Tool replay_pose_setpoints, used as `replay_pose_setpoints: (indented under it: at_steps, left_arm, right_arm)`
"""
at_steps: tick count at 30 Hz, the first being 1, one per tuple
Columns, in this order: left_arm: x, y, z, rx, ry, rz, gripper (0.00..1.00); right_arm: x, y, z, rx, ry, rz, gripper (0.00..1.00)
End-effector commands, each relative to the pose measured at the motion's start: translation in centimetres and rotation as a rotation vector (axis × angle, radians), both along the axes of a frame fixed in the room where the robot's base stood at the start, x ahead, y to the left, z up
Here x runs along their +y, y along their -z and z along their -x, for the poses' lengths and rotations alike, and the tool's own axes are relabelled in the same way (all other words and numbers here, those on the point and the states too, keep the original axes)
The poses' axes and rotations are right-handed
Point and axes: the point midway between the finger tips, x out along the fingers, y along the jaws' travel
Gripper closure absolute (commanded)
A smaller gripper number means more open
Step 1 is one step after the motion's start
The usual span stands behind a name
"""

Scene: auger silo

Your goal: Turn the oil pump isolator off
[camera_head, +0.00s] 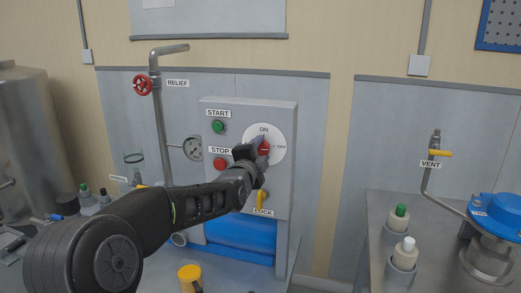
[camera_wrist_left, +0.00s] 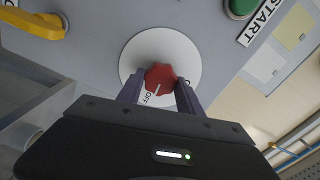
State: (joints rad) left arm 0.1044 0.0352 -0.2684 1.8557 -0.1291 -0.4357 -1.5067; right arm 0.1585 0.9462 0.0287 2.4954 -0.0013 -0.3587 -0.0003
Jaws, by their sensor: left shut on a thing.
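The isolator is a red knob (camera_head: 265,147) on a white round dial (camera_head: 278,133) on the grey panel, with ON printed at the top and a small label at the right. In the left wrist view, the red knob (camera_wrist_left: 160,75) sits between the two fingers of my left gripper (camera_wrist_left: 158,92), which is shut on it. A white mark on the knob points down in that view, towards the OFF label (camera_wrist_left: 147,97). The ON label is mostly hidden there by a finger. In the head view my left gripper (camera_head: 257,154) covers the knob's lower left. My right gripper is out of view.
On the panel are a green START button (camera_head: 218,126), a red STOP button (camera_head: 220,164) and a yellow LOCK lever (camera_head: 260,199) below the dial. A vent pipe (camera_head: 427,184) is at right.

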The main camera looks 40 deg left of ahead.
Motion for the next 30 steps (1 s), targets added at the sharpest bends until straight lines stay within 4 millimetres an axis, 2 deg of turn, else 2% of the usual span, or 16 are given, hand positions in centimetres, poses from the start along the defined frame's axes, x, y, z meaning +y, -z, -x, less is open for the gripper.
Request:
replay_pose_setpoints:
  at_steps: [9,22,23,30]
  left_arm:
    - [0.0,0.03,0.0,0.037,0.0,-0.106,0.98]
    - [-0.01,0.06,-0.01,0.041,0.0,-0.118,0.98]
    - [-0.01,0.06,-0.01,0.041,0.0,-0.118,0.56]
    - [-0.01,0.05,0.0,0.041,0.0,-0.116,0.36]
  right_arm:
    - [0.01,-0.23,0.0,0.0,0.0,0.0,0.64]
    - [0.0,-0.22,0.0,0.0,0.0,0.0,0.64]
    - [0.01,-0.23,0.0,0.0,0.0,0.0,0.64]
    - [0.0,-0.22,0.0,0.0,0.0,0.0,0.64]
